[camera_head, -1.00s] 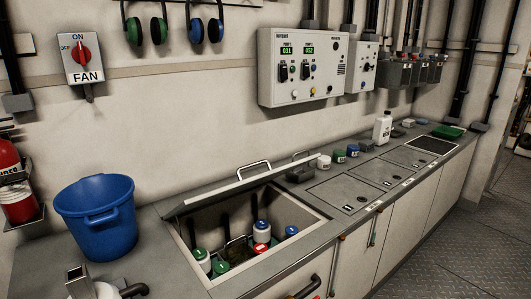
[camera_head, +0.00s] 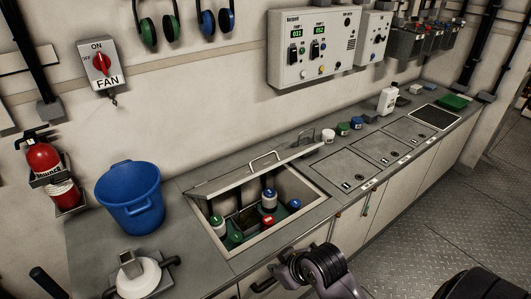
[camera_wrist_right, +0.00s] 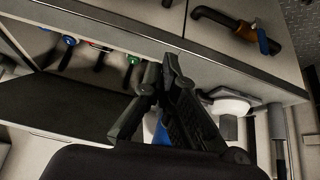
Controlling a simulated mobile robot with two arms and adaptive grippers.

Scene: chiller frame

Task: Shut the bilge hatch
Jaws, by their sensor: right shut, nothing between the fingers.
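The bilge hatch is an open bay in the grey countertop. Its lid (camera_head: 240,174) is tilted up along the back side and bears a metal handle (camera_head: 265,159). Several capped bottles stand inside the bay, among them a blue-capped one (camera_head: 269,197). My right arm (camera_head: 318,265) reaches in front of the bay in the head view. My right gripper (camera_wrist_right: 163,75) is shut and empty in the right wrist view. A dark slab, probably the lid (camera_wrist_right: 65,108), shows left of the fingers there, apart from them. My left gripper is not in view.
A blue bucket (camera_head: 131,200) stands left of the bay, with a white device (camera_head: 139,277) in front of it. Small jars (camera_head: 342,129) and a white bottle (camera_head: 387,100) stand along the back right. Closed panels (camera_head: 346,168) lie right of the bay. The floor at right is clear.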

